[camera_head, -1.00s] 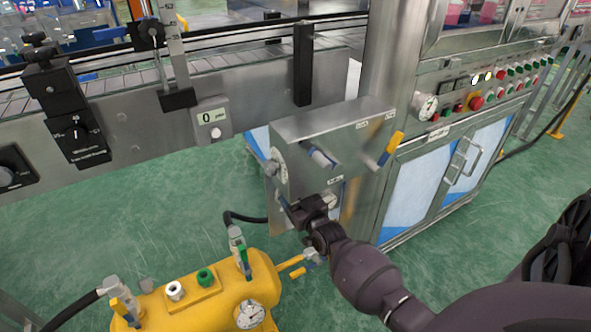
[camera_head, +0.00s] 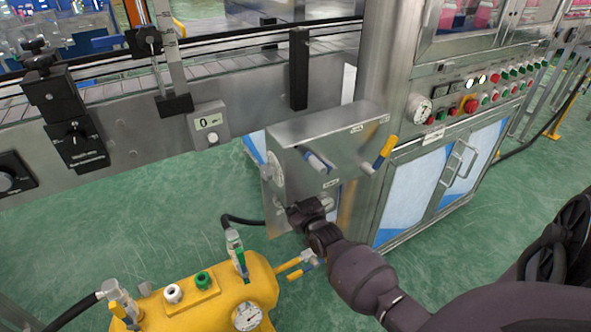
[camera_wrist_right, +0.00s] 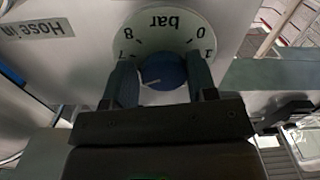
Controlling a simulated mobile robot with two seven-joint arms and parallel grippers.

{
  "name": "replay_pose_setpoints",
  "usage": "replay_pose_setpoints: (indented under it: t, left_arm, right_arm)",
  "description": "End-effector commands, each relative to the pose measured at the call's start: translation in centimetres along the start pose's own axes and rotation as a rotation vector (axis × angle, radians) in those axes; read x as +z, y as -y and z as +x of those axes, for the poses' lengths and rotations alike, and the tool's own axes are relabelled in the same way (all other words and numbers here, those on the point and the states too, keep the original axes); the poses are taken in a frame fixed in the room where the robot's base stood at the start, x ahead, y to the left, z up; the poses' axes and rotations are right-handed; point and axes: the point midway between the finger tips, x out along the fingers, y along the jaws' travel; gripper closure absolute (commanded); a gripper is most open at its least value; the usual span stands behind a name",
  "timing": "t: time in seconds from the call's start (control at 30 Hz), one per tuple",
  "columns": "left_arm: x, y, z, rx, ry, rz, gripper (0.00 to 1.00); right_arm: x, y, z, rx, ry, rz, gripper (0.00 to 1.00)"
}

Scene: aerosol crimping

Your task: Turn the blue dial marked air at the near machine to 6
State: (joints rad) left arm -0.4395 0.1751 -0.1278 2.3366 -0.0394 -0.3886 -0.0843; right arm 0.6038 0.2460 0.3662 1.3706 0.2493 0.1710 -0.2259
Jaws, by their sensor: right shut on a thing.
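My right gripper (camera_head: 291,213) is at the lower front of a steel box (camera_head: 325,130) on the near machine. In the right wrist view, its two dark fingers (camera_wrist_right: 161,72) are shut on a round blue dial (camera_wrist_right: 163,71), one on each side. The dial has a white mark pointing toward the left in that view. Behind it is a white scale plate (camera_wrist_right: 165,24), seen upside down, with "bar", 8, 7, 0 and 1 readable; the fingers and palm hide the other numbers. In the head view the gripper hides the dial. My left gripper is not in view.
The box also carries a yellow-handled lever (camera_head: 384,152) and a blue-and-metal fitting (camera_head: 318,162). A yellow tank (camera_head: 205,300) with valves and a gauge stands below left. Green floor lies between tank and cabinet.

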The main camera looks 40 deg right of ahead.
Motion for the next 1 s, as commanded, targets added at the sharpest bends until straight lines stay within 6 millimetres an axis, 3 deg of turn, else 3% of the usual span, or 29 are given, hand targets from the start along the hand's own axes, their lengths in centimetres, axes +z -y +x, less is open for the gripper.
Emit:
replay_pose_setpoints:
  t: [0.03, 0.07, 0.17, 0.57, 0.77, 1.0]
  left_arm:
    - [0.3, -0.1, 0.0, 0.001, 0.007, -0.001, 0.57]
    - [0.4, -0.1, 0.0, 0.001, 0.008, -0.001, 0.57]
    - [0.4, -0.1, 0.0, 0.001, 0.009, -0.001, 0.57]
    - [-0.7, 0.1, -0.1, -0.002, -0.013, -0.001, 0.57]
    - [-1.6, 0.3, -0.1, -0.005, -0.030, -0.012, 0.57]
    - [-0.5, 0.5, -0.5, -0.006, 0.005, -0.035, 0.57]
  right_arm:
    - [0.3, 0.7, -0.1, -0.010, 0.005, 0.004, 0.71]
    - [0.3, 0.8, -0.1, -0.010, 0.006, 0.004, 0.46]
    - [0.3, 0.7, -0.1, -0.009, 0.006, 0.004, 0.31]
    - [0.1, 0.3, -0.7, -0.005, 0.003, 0.003, 0.31]
    - [-0.3, 0.3, -3.2, -0.004, 0.000, 0.006, 0.31]
    - [-0.2, 0.4, -7.3, -0.006, 0.001, 0.005, 0.31]
